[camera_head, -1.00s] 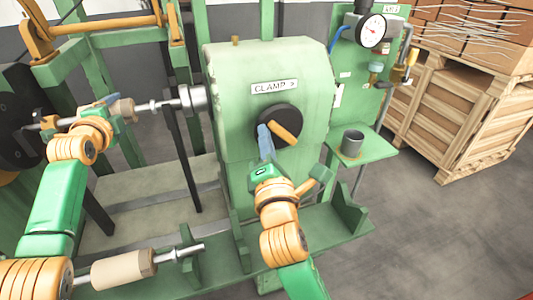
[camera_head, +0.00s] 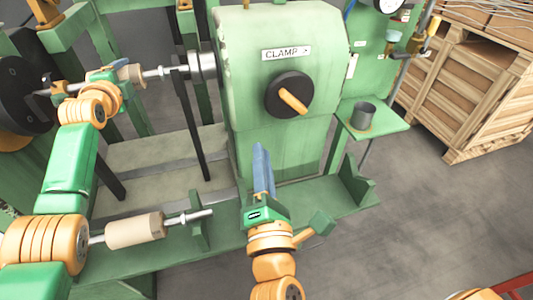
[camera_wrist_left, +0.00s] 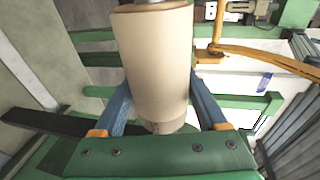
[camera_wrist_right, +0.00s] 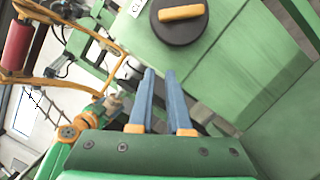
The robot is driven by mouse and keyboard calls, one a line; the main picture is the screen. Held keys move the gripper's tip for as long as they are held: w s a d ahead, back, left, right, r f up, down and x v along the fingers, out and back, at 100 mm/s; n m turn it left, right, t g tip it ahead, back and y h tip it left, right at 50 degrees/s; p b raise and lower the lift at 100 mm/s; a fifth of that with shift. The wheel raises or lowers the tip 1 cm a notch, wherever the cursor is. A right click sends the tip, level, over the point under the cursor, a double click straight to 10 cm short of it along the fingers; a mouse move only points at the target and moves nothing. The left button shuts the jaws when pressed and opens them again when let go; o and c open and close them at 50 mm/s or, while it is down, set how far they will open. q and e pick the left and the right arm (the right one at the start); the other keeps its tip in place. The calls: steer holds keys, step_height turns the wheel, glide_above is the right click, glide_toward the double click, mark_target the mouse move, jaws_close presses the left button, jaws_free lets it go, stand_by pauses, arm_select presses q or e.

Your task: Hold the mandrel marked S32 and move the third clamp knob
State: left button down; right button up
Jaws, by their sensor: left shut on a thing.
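A beige mandrel (camera_head: 131,73) sits with its shaft running toward the grey chuck of the green clamp housing. My left gripper (camera_head: 100,84) is shut on it; in the left wrist view the mandrel (camera_wrist_left: 157,60) lies between the blue fingers. No S32 mark is legible. The clamp knob (camera_head: 274,97) is a black disc with an orange bar slanting down to the right. It also shows in the right wrist view (camera_wrist_right: 163,30). My right gripper (camera_head: 262,160) is below the knob, apart from it, empty, with a narrow gap between its fingers.
A second beige mandrel (camera_head: 134,230) rests on the green lower rail (camera_head: 235,248). The green housing (camera_head: 262,28) has a plate reading CLAMP, its number unclear. A grey cup (camera_head: 362,115) stands on a side shelf. A wooden crate (camera_head: 470,85) is at right, with open floor before it.

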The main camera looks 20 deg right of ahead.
steer(key=o, duration=0.5)
steer(key=a+r+n+t+y, duration=0.1)
steer(key=a+y, duration=0.2)
steer(key=a+r+n+y, duration=0.1)
steer(key=a+r+y, duration=0.1)
steer(key=a+y, duration=0.1)
steer(key=a+r+n+t+y, duration=0.1)
steer(key=a+n+y, duration=0.1)
steer(key=a+y, duration=0.1)
steer(key=shift+s+a+r+t+y, duration=0.3)
steer(key=shift+s+a+y, duration=0.1)
steer(key=shift+y, duration=0.3)
steer(key=shift+c, duration=0.2)
steer(key=s+a+f+n+g+y, duration=0.1)
steer(key=s+a+n+g+y, duration=0.6)
steer(key=a+n+g+y, duration=0.55)
steer(key=s+d+f+n+g, duration=0.25)
steer(key=s+f+g, duration=0.2)
steer(key=g, duration=0.85)
steer(key=m+t+h, duration=0.3)
steer(key=t+h, duration=0.6)
steer(key=h, duration=1.9)
glide_toward(285, 99)
steer(key=shift+y, duration=0.25)
steer(key=x, duration=1.1)
steer(key=shift+d+r, duration=0.15)
steer(key=shift+w+d+f, duration=0.15)
steer(key=shift+d+f, duration=0.05)
steer(key=shift+f, duration=0.05)
